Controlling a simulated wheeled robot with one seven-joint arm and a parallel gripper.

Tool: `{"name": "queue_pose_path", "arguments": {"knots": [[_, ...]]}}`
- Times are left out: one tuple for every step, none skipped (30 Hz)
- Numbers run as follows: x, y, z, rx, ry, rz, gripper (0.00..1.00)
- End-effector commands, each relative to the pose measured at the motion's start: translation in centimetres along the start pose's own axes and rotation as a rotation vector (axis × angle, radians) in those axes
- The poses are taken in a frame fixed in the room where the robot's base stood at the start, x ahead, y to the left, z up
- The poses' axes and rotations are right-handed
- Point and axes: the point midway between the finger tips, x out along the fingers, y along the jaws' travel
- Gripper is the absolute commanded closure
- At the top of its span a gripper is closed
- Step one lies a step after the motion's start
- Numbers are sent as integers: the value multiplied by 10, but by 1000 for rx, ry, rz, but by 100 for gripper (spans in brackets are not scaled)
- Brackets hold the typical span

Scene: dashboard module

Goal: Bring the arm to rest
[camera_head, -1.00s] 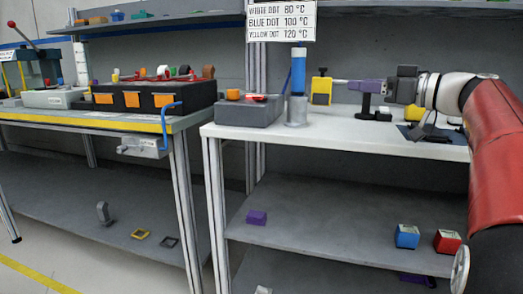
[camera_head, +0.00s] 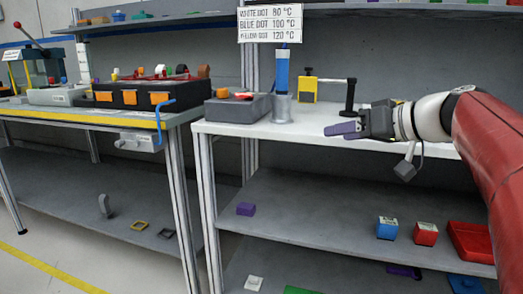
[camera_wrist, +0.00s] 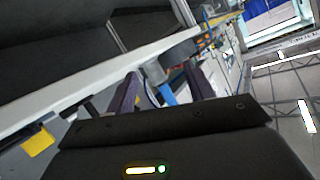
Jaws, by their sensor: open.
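My gripper (camera_head: 338,132) is at the right in the head view, over the front part of the white tabletop (camera_head: 250,129). Its purple-grey fingers point left and look empty. In the wrist view my gripper (camera_wrist: 166,82) shows both fingers apart with nothing held between them. My red and white arm comes in from the right edge of the head view.
A black stand with a rod (camera_head: 349,97), a yellow block (camera_head: 307,90) and a grey cylinder with a blue top (camera_head: 282,80) stand behind and left of my gripper. A grey box (camera_head: 238,108) is at the table's left. Blue (camera_head: 387,229) and red (camera_head: 426,234) boxes sit below.

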Motion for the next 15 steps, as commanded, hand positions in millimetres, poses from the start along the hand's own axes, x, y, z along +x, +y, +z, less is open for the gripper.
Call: {"name": "queue_pose_path", "arguments": {"knots": [[1,-13,15,32,-48,15,47],[2,-18,27,55,-79,32,47],[2,-26,43,86,-124,54,47],[2,-32,57,109,-160,75,47],[1,-38,72,132,-197,98,47],[0,-46,95,162,-250,137,47],[-3,-53,114,183,-292,170,47],[-6,-60,135,203,-335,208,47],[-12,-68,163,223,-389,265,47],[-17,-72,184,234,-425,310,47],[-23,-76,204,241,-458,354,47],[-30,-79,229,245,-492,412,47],[-36,-80,246,244,-512,454,47],[-41,-81,260,241,-529,491,47],[-47,-81,278,235,-545,536,47]]}}
